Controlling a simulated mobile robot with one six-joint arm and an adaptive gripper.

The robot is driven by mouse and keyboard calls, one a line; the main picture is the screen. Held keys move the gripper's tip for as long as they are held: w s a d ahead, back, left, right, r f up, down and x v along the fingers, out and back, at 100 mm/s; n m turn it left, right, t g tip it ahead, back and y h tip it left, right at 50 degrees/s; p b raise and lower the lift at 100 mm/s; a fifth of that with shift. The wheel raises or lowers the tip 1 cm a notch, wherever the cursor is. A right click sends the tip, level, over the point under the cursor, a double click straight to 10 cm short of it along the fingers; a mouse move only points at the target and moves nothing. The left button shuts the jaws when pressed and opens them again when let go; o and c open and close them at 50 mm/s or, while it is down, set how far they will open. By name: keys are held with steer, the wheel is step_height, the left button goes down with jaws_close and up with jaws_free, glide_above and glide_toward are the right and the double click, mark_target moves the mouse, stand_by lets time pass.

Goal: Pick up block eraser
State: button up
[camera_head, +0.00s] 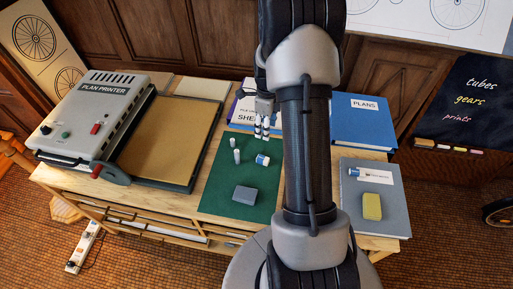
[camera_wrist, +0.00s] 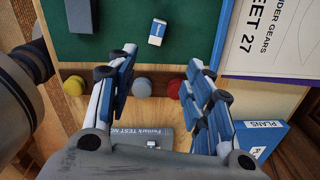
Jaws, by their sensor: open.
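A small white block eraser with a blue sleeve (camera_head: 262,159) lies on the green mat (camera_head: 215,190). In the wrist view the eraser (camera_wrist: 157,33) lies beyond the fingertips, between their lines and apart from them. My gripper (camera_head: 262,136) hangs over the back part of the mat, behind the eraser in the head view. In the wrist view my gripper (camera_wrist: 160,60) has its fingers spread wide with nothing between them.
A blue-grey block (camera_head: 244,195) and two small upright pieces (camera_head: 237,157) (camera_head: 232,143) share the mat. A plan printer (camera_head: 100,105) stands left. A grey book (camera_head: 395,190) at right bears a yellow block (camera_head: 372,206) and a blue-and-white piece (camera_head: 356,173).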

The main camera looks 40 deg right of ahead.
steer(key=b, duration=0.3)
glide_above(263, 158)
steer(key=f, duration=0.8)
steer(key=d+f, duration=0.1)
steer(key=f, duration=0.3)
steer(key=shift+s+f, duration=0.1)
steer(key=shift+f, duration=0.3)
steer(key=shift+a+f+b, duration=0.15)
steer(key=shift+f+b, duration=0.2)
steer(key=shift+f, duration=0.55)
steer(key=shift+a+f+b, duration=0.2)
steer(key=shift+f+b, duration=0.2)
steer(key=shift+f, duration=0.5)
steer(key=shift+a+f+b, duration=0.15)
steer(key=shift+f+b, duration=0.2)
steer(key=shift+f, duration=0.55)
steer(key=shift+r, duration=0.1)
steer(key=shift+c, duration=0.2)
jaws_close()
